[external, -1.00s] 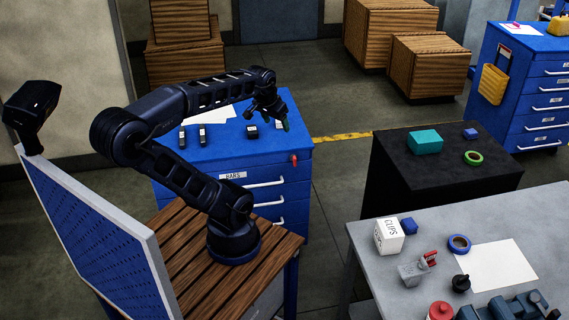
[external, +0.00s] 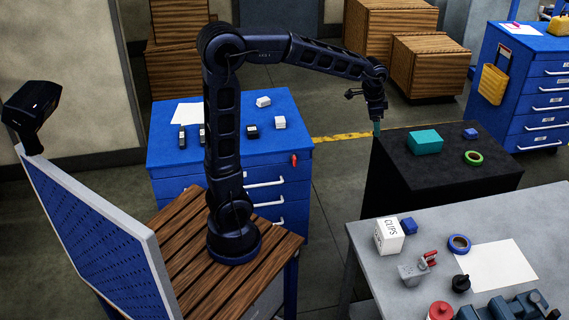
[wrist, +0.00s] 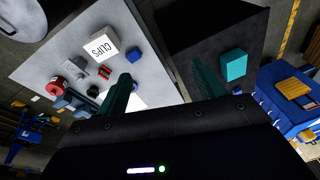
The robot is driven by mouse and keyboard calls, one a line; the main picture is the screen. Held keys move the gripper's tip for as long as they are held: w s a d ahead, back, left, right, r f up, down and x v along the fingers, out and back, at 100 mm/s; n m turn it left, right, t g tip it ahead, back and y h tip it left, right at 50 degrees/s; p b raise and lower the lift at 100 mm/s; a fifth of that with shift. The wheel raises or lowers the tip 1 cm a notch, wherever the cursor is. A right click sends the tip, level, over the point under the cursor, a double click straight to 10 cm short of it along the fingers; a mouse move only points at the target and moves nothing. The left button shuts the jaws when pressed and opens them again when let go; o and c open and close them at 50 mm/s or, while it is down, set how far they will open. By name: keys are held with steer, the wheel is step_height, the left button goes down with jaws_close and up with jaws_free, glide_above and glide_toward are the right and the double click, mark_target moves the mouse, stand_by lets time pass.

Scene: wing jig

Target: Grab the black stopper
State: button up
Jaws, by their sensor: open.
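The black stopper (external: 461,284) stands on the grey table (external: 365,257), left of the white sheet and near the blue machine in the external view. My gripper (external: 377,128) hangs in the air by the left back corner of the black cabinet, well away from the stopper. In the wrist view its two green fingers (wrist: 163,85) are spread apart with nothing between them.
The grey table also holds a CLIPS box (external: 389,237), a blue cube (external: 409,226), blue tape (external: 459,244), a red-handled clamp (external: 418,269) and a red-lidded jar (external: 440,311). The black cabinet (external: 400,180) bears a teal box (external: 425,142) and green tape (external: 473,158).

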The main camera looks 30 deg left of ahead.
steer(key=d+f+m, duration=0.2)
steer(key=d+f, duration=0.1)
steer(key=d, duration=0.5)
steer(key=d+f+m, duration=0.2)
steer(key=d, duration=0.5)
steer(key=m+g+y, duration=0.1)
steer(key=m+g, duration=0.1)
steer(key=m, duration=0.7)
glide_above(464, 277)
steer(key=f, duration=1.5)
steer(key=w+f, duration=0.1)
steer(key=f, duration=0.6)
steer(key=shift+d+f, duration=0.15)
steer(key=shift+d, duration=0.1)
steer(key=shift+s+d+f, duration=0.1)
steer(key=shift+s+f, duration=0.05)
steer(key=shift+f, duration=0.1)
step_height(464, 277, down, 5)
steer(key=shift+f, duration=0.2)
steer(key=shift+s+a+f, duration=0.15)
steer(key=shift+s+f, duration=0.05)
steer(key=shift+f, duration=1.1)
steer(key=shift+s+a+f, duration=0.15)
steer(key=shift+f, duration=1.15)
steer(key=shift+c, duration=0.2)
